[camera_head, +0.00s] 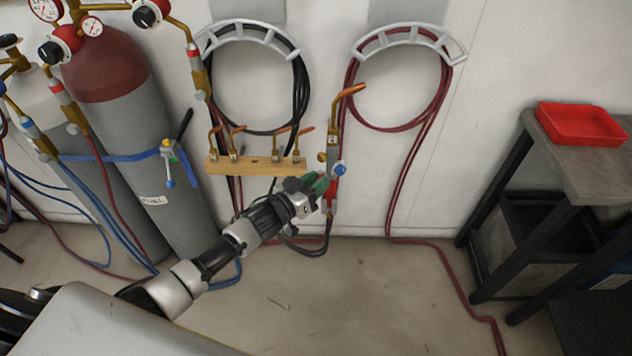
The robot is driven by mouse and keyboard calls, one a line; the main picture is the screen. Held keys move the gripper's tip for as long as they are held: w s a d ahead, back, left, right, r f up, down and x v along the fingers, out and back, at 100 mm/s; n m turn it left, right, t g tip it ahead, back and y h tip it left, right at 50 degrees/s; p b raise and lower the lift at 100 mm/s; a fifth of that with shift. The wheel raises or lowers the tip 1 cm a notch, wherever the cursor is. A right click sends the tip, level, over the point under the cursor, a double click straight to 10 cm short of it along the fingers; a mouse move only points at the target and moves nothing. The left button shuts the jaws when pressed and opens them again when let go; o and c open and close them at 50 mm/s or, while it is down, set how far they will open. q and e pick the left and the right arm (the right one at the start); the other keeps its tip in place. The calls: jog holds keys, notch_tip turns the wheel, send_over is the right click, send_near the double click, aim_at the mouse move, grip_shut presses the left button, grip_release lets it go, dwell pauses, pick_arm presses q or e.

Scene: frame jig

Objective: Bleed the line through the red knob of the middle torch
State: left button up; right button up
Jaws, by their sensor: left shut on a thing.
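A torch (333,146) with a brass body and a copper tip stands upright near the white wall, right of the wooden tip rack. A blue knob (340,169) sticks out on its right side, and its lower part (331,192) is red. My left gripper (319,184), with green fingertips, reaches it from the lower left. It is shut at the left side of the torch, where the red knob sits opposite the blue one. The fingers hide most of that knob. My right gripper is not in view.
The wooden rack (257,167) holds several copper tips. Gas cylinders (122,120) with gauges stand at left. Coiled black hose (302,88) and red hose (350,88) hang on the wall. A workbench (592,165) with a red tray (580,136) stands at right. The floor between is mostly clear.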

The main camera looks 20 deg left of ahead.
pick_arm(q)
jog(key=shift+s+d+f+m+b, duration=0.1)
jog(key=shift+m+b, duration=1.05)
jog(key=shift+m, duration=4)
jog(key=shift+f+m+b, duration=0.1)
jog(key=shift+m+b, duration=1)
jog(key=shift+m, duration=4.05)
jog(key=o, duration=0.9)
jog(key=shift+r, duration=0.1)
